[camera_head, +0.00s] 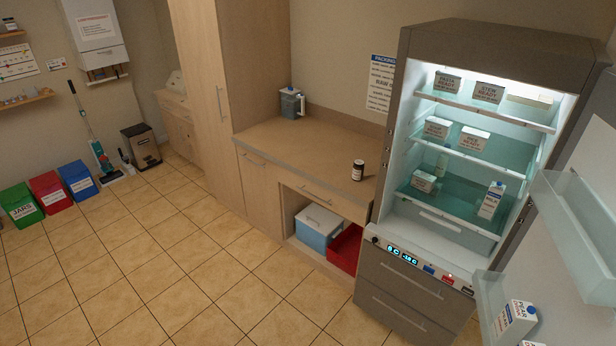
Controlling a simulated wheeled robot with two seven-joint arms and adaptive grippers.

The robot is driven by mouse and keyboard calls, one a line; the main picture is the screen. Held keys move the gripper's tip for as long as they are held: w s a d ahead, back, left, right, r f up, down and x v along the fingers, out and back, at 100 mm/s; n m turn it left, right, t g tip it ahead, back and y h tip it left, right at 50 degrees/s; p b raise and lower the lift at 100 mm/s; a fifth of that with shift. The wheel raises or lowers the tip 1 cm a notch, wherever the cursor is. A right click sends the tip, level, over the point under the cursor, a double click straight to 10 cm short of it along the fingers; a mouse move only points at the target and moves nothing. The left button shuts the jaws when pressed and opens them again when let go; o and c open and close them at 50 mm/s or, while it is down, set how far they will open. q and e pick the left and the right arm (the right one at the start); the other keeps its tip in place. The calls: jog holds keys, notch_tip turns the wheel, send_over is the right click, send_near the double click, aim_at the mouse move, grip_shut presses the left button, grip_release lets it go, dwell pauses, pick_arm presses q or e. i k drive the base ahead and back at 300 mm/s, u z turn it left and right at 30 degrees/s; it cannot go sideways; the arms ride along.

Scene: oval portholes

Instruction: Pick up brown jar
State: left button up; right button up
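A small brown jar (357,170) with a dark lid and a pale label stands upright on the wooden countertop (315,160). It is near the counter's right end, close to the open fridge. Nothing touches it. Neither of my grippers is in the head view.
The fridge (400,150) is open, with its door (575,220) swung out at the right and cartons on its shelves. A grey jug (291,103) stands at the counter's back left. A cooler (319,226) and red crate (346,248) sit below. The tiled floor (190,260) in front is clear.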

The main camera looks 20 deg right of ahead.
aim_at(358, 167)
jog(key=u, duration=0.55)
jog(key=i, duration=2.45)
jog(key=z, duration=0.35)
